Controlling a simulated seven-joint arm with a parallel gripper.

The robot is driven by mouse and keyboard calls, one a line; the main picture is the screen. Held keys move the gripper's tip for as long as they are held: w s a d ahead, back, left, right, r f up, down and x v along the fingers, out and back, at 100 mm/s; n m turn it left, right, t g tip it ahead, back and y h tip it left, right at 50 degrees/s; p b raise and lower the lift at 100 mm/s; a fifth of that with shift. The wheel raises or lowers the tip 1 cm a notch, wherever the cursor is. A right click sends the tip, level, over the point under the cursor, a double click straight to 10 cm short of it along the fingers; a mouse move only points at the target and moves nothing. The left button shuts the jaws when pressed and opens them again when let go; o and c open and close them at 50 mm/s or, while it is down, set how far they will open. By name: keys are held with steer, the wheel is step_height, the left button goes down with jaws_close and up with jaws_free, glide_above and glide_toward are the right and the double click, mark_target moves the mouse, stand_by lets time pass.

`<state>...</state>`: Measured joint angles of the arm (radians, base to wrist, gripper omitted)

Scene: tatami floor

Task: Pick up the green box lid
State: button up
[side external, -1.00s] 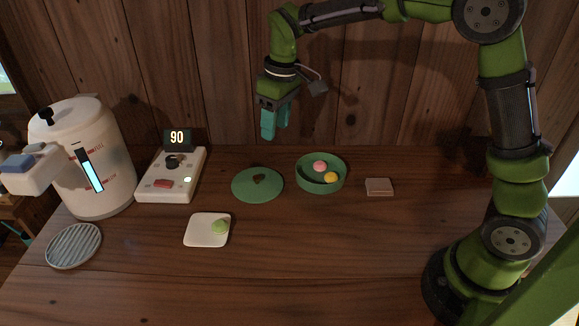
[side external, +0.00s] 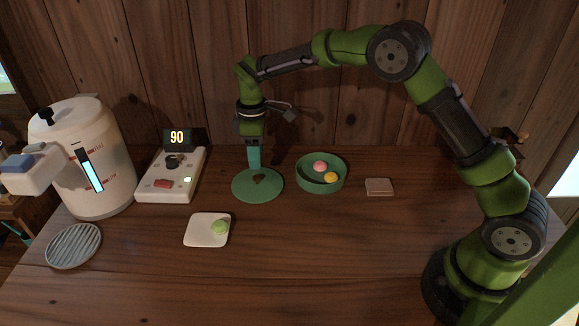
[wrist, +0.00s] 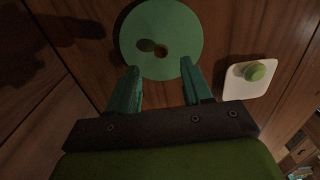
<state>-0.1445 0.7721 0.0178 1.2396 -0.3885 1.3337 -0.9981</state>
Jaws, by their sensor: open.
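The green box lid (side external: 243,190) lies flat on the wooden table, a round disc with a small dark brown knob near its middle. It also shows in the wrist view (wrist: 180,30). My gripper (side external: 254,160) points down just above and behind the lid's far edge in the side view. In the wrist view my gripper (wrist: 160,80) is open, its two teal fingertips apart at the lid's near rim, with nothing between them. The knob lies beyond the fingertips. Whether the fingertips touch the lid is unclear.
A green round box (side external: 310,184) holding a pink and a yellow ball stands right of the lid. A white plate (side external: 200,236) with a green ball is in front. A control box (side external: 158,195) with a display reading 90 stands left. A small pinkish block (side external: 379,187) lies right.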

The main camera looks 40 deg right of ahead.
mark_target(257, 176)
step_height(257, 176, down, 7)
steer(key=shift+a+r, duration=0.1)
steer(key=shift+a, duration=0.05)
jaws_close()
stand_by(0.5)
